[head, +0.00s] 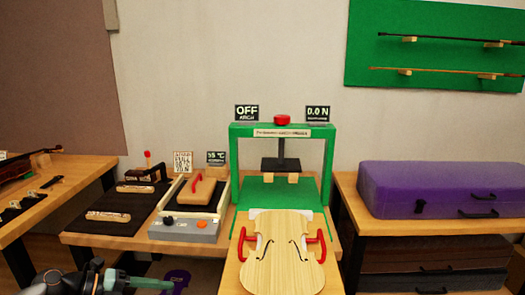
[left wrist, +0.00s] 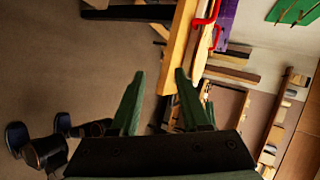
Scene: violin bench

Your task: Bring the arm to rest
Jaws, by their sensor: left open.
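My left arm shows at the bottom left of the head view, low in front of the bench, with its green gripper (head: 150,284) pointing right. In the left wrist view the two green fingers of this gripper (left wrist: 160,90) stand wide apart. Nothing is between them, and the gripper is open and empty. Floor and the wooden edge of a bench show beyond the fingertips. My right arm and gripper are in neither view.
A violin body (head: 283,262) with red clamps lies before a green press (head: 232,165). Left of it are a grey device (head: 186,230) and dark mats. A purple case (head: 430,188) lies on the right table. Open floor (left wrist: 60,70) shows below the left gripper.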

